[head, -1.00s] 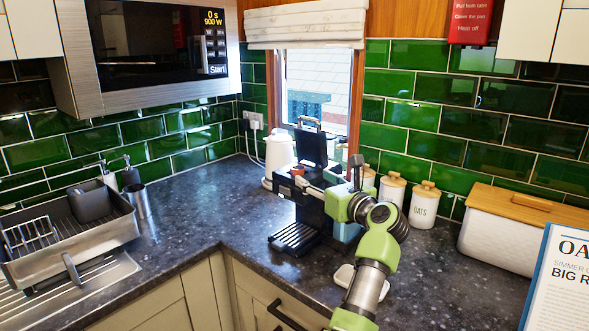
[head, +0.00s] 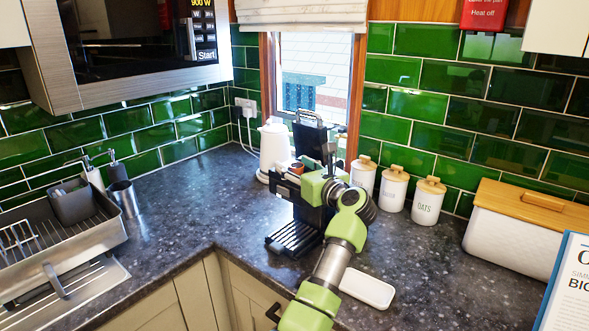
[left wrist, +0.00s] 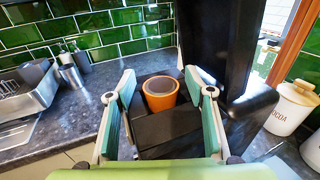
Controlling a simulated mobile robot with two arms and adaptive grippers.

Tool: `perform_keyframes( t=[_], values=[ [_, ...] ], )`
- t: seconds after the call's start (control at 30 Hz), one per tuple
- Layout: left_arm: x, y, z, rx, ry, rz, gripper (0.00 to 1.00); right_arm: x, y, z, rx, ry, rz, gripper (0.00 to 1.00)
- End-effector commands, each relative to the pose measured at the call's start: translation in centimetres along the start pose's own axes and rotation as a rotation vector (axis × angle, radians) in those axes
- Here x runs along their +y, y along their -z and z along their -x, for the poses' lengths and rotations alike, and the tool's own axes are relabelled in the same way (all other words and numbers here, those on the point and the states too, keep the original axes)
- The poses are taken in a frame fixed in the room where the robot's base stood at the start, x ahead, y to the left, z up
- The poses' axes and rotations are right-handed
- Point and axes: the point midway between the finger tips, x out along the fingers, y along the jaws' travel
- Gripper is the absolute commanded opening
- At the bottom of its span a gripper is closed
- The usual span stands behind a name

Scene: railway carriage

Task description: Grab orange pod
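The orange pod (left wrist: 160,100), a small cup with a brown top, sits upright in the black holder of the coffee machine in the left wrist view. In the head view a bit of the orange pod (head: 297,169) shows beside the machine's raised black lid. My left gripper (left wrist: 160,78) is open, with one finger on each side of the pod and a gap to both. The black coffee machine (head: 293,239) stands in the counter corner, partly hidden by my left arm. My right gripper is not in view.
A white kettle (head: 272,147) stands behind the machine. Several white canisters with wooden lids, one marked oats (head: 426,203), line the wall at right. A white dish (head: 368,288) lies near my arm. A dish rack (head: 80,235) is at left; the counter between is clear.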

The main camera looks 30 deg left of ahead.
Motion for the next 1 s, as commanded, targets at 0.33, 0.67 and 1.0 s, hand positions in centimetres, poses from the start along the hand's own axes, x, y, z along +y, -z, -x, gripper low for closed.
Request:
perform_keyframes(
  t=[0.33,0.67,1.0],
  values=[
    [-0.1,0.1,0.1,0.001,0.002,-0.001,0.18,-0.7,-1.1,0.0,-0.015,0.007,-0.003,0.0],
    [-0.1,-0.7,0.2,0.0,0.001,0.001,0.18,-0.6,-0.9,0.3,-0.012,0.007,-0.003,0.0],
    [-0.4,-3.5,0.9,0.0,-0.001,0.003,0.18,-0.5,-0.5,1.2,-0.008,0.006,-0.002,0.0]
  ],
)
